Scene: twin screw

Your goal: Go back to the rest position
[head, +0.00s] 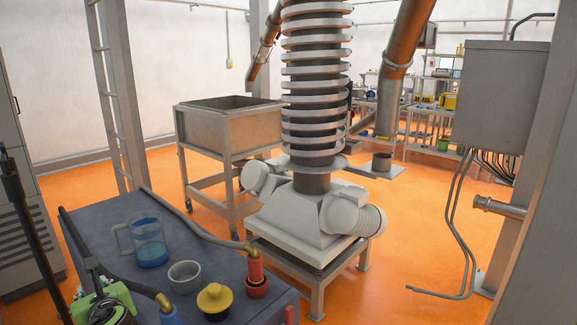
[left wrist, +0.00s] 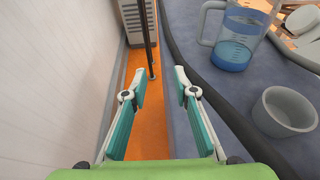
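My left gripper (head: 104,300) shows green at the lower left of the head view, by the near left part of the blue-grey table (head: 85,222). In the left wrist view my left gripper (left wrist: 159,72) has its two teal-padded fingers spread apart. Nothing is between them. They point along the table's left edge, with orange floor beyond. My right gripper is not in view.
On the table stand a jug of blue liquid (head: 150,243), a grey bowl (head: 184,275), a yellow-knobbed item (head: 214,299) and a red hose fitting (head: 256,272). A grey hose (head: 190,227) crosses it. A black pole (head: 20,200) rises at left. A large machine (head: 315,110) stands behind.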

